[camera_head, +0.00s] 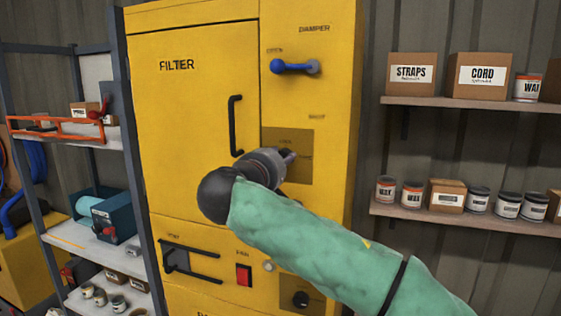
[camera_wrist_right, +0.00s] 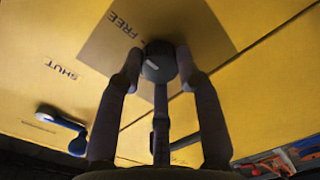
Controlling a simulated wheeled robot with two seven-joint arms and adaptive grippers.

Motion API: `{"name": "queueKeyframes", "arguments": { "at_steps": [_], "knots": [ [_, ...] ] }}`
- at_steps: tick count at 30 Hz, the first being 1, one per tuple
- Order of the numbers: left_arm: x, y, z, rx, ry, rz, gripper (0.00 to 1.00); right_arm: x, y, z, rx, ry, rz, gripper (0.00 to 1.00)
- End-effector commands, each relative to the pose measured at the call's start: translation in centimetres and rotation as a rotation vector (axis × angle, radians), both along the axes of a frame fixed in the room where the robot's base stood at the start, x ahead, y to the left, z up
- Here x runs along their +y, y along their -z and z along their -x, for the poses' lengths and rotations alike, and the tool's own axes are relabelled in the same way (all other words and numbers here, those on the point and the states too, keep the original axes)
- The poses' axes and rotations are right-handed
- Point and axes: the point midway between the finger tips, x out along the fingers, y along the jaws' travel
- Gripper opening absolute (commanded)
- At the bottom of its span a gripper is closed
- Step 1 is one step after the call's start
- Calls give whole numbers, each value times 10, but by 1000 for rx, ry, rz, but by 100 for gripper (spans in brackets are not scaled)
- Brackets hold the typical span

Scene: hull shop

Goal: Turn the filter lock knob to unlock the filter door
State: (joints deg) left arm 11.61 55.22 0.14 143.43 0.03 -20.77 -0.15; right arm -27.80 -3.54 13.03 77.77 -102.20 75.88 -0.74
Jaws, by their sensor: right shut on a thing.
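The yellow cabinet's filter door (camera_head: 190,110), marked FILTER, looks closed, with a black bar handle (camera_head: 235,125) on its right side. The lock knob (camera_wrist_right: 160,58) is a round dark grey knob on a brown plate (camera_head: 300,141) right of the door; the word FREE is beside it in the right wrist view. My right gripper (camera_wrist_right: 160,72) is shut on the knob, its fingers around the rim. In the head view my gripper (camera_head: 284,160) and wrist hide the knob. My left gripper is not in view.
A blue damper lever (camera_head: 292,66) sits above the plate. Below are a red switch (camera_head: 244,275), a black bar handle (camera_head: 190,248) and a black knob (camera_head: 301,299). Shelves with boxes and tins (camera_head: 450,199) stand right; a loaded rack (camera_head: 100,240) stands left.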

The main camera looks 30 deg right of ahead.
Motion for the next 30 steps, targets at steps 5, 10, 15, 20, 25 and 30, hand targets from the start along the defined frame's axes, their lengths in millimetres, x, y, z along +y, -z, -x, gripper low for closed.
{"name": "queueKeyframes", "arguments": {
  "at_steps": [5,10,15,20,25,30],
  "knots": [
    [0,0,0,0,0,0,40,2,3,-2,5,-6,0,52],
    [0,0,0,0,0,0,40,1,1,-1,2,-3,1,59],
    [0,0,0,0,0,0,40,1,0,0,0,-2,1,59],
    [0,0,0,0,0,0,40,8,0,5,0,-4,1,59],
    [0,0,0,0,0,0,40,30,-2,23,0,-7,2,59],
    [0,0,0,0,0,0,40,56,-4,46,-1,-7,1,59]
  ]
}}
